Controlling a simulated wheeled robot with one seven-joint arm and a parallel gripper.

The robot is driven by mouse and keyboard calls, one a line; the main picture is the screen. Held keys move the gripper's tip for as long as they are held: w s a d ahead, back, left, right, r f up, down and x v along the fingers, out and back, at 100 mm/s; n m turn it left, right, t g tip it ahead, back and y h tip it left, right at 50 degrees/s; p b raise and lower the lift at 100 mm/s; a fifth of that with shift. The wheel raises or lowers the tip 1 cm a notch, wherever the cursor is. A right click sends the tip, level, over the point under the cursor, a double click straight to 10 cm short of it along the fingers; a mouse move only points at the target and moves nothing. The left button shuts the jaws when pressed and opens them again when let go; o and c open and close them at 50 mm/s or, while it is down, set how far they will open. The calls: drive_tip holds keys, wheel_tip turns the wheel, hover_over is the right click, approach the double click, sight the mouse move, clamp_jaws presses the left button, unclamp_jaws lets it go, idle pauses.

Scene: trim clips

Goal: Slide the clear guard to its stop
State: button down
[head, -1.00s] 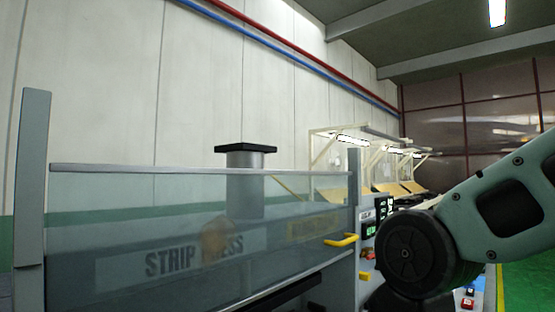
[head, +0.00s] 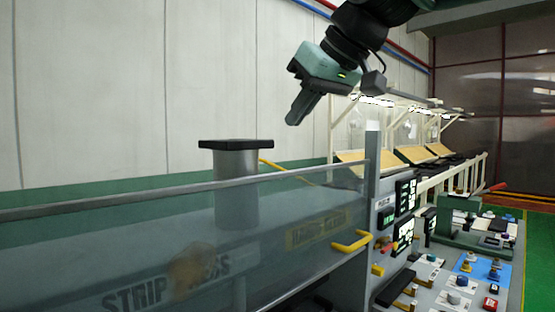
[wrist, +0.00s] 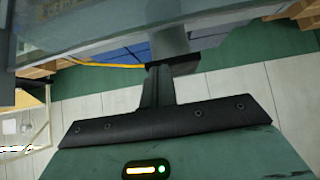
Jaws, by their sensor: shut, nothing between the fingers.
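The clear guard (head: 120,245) is a see-through panel with a grey top rail, standing across the front of the strip press. A yellow handle (head: 350,241) sits at its right end, beside a grey post. My gripper (head: 294,118) hangs in the air above the guard's top rail, up and left of the handle and apart from both. Its fingers point down-left and are shut with nothing between them. In the wrist view the shut fingers (wrist: 158,80) point toward a grey rail across the top. The handle is not clearly visible there.
Behind the panel are a grey column with a black cap (head: 236,145) and a blurred brownish shape. A control panel (head: 400,215) with displays stands right of the post. A console with buttons (head: 460,280) lies at lower right. The air around my gripper is clear.

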drive_tip(key=w+a+f+p, duration=0.3)
drive_tip(key=f, duration=0.6)
drive_tip(key=shift+w+a+f, duration=0.25)
drive_tip(key=shift+w+a, duration=0.15)
